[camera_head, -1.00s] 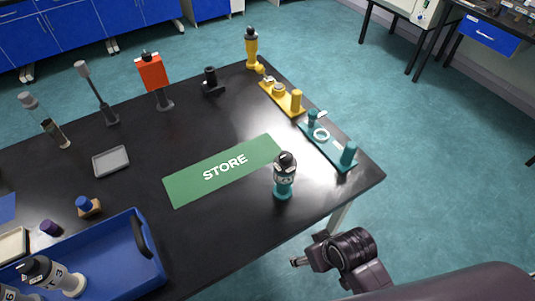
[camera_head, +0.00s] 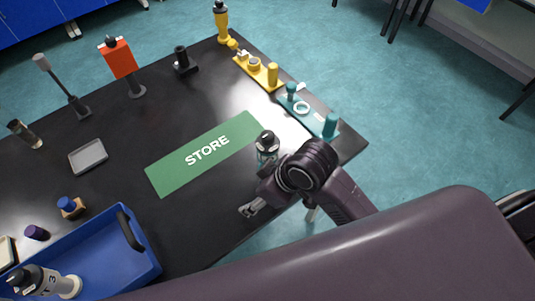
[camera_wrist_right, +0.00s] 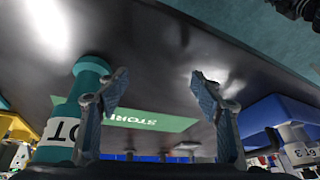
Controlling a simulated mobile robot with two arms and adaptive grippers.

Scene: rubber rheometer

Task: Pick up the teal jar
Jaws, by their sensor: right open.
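The teal jar (camera_head: 267,150) has a dark lid and stands upright by the right end of the green STORE mat (camera_head: 165,178). My right arm partly hides its lower part in the head view. My right gripper (camera_head: 250,208) is just in front of the jar, at the table's front edge. In the right wrist view the right gripper (camera_wrist_right: 160,90) is open, with nothing between its fingers. The teal jar (camera_wrist_right: 72,105), with a white label, shows there at the left, outside the jaws and partly behind the left finger. My left gripper is not in view.
A teal fixture (camera_head: 310,113) and a yellow fixture (camera_head: 258,70) lie along the right table edge. A blue tray (camera_head: 85,262) with a dark-capped bottle (camera_head: 42,281) is at the front left. A grey dish (camera_head: 88,156) sits left of the mat. The mat is clear.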

